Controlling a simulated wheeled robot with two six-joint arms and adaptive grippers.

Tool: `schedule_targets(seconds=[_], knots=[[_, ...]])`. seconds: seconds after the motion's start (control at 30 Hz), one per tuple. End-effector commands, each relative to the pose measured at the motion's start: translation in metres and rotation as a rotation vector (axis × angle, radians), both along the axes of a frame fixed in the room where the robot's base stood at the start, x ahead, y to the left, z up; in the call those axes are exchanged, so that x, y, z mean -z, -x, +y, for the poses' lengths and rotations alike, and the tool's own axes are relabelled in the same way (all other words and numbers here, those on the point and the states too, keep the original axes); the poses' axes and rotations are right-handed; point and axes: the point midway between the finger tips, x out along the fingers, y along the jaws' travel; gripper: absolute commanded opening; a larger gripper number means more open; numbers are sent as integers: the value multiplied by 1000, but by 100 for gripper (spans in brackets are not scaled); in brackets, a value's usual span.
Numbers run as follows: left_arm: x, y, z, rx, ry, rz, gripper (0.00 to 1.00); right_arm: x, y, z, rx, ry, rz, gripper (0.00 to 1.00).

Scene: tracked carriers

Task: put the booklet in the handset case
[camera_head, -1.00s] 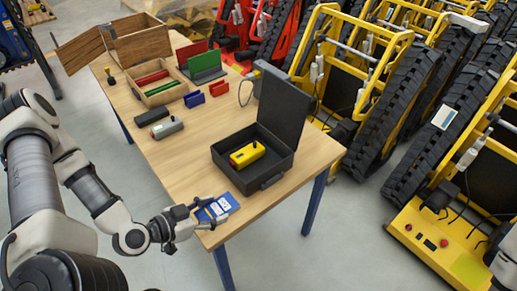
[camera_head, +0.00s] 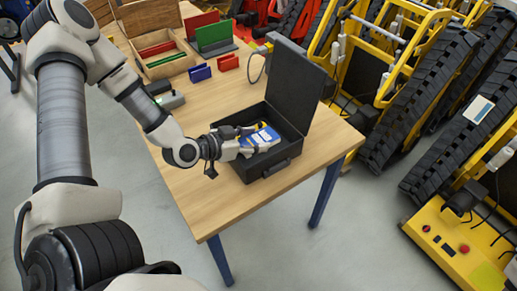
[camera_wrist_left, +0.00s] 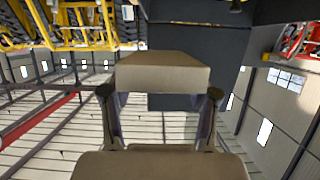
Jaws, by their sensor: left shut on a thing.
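The black handset case (camera_head: 288,84) stands open on the wooden table, its lid raised at the back. My left gripper (camera_head: 250,141) is over the case's open base and shut on the blue booklet (camera_head: 262,137). The booklet is tilted and appears within the outline of the case; whether it touches the inside I cannot tell. A bit of the yellow handset (camera_head: 261,125) shows behind the booklet, mostly hidden. In the left wrist view my gripper (camera_wrist_left: 160,115) shows, with the dark lid behind it; the booklet cannot be made out there. My right gripper is out of view.
The wooden table (camera_head: 205,205) is clear at its front edge. Yellow tracked carriers (camera_head: 405,60) stand beyond the table's right side.

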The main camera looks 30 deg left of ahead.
Motion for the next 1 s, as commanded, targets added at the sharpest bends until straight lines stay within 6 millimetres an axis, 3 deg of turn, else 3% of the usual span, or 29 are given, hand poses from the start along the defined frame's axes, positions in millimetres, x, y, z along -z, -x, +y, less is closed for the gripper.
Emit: schedule_targets(seconds=[0.17,0.33,1.0], knots=[[3,-25,1,2,-3,-1,22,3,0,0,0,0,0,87],[35,-22,1,1,-1,5,22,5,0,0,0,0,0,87],[50,-23,1,0,1,0,22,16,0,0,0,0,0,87]])
